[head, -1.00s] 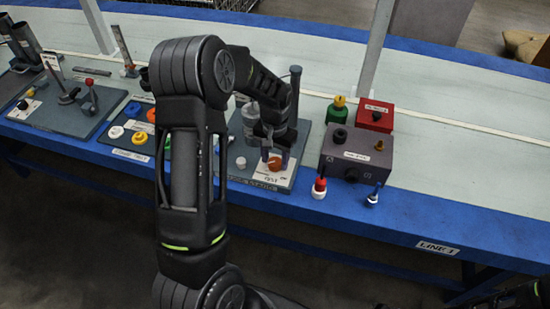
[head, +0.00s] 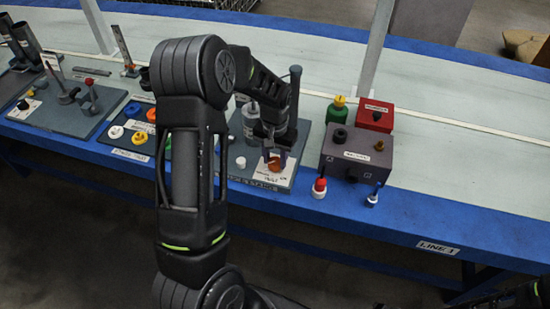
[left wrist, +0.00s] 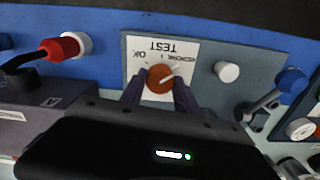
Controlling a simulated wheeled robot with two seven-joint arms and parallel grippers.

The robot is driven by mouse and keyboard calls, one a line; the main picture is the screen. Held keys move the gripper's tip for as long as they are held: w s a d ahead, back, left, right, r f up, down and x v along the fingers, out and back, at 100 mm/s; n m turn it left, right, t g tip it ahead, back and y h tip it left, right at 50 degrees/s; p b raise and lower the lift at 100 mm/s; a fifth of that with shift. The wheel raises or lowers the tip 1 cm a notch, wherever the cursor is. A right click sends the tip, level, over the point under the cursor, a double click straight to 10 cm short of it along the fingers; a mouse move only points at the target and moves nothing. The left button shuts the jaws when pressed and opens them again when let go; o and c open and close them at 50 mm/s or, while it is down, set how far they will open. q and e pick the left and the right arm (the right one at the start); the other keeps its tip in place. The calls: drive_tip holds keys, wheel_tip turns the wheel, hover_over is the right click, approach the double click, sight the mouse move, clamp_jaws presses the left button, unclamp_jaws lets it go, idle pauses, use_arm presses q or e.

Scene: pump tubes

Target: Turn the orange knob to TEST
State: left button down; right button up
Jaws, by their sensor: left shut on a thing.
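The orange knob (head: 275,164) sits on a white label plate (head: 262,175) on a grey board. In the left wrist view the knob (left wrist: 160,79) stands between the two fingers of my left gripper (left wrist: 159,92), which is shut on it. A pale line on the knob slants to the upper right in that view, toward the small right-hand word. The plate (left wrist: 138,47) reads TEST, upside down, with smaller words at either side. In the head view my left gripper (head: 275,157) comes down over the knob and partly hides it. My right gripper is not in view.
A white cap (head: 241,162) is left of the knob, with a clear bottle (head: 250,125) behind. A grey box (head: 357,150) stands to the right, with a red-topped white piece (head: 319,188) in front. The blue table edge (head: 400,222) is clear farther right.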

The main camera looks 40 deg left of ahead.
sight(275, 161)
use_arm(q)
drive_tip(key=n, duration=1)
drive_tip(key=shift+p, duration=0.4)
idle(0.4)
drive_tip(key=c, duration=0.9)
unclamp_jaws()
wheel_tip(275, 161, up, 8)
drive_tip(key=shift+f, duration=0.1)
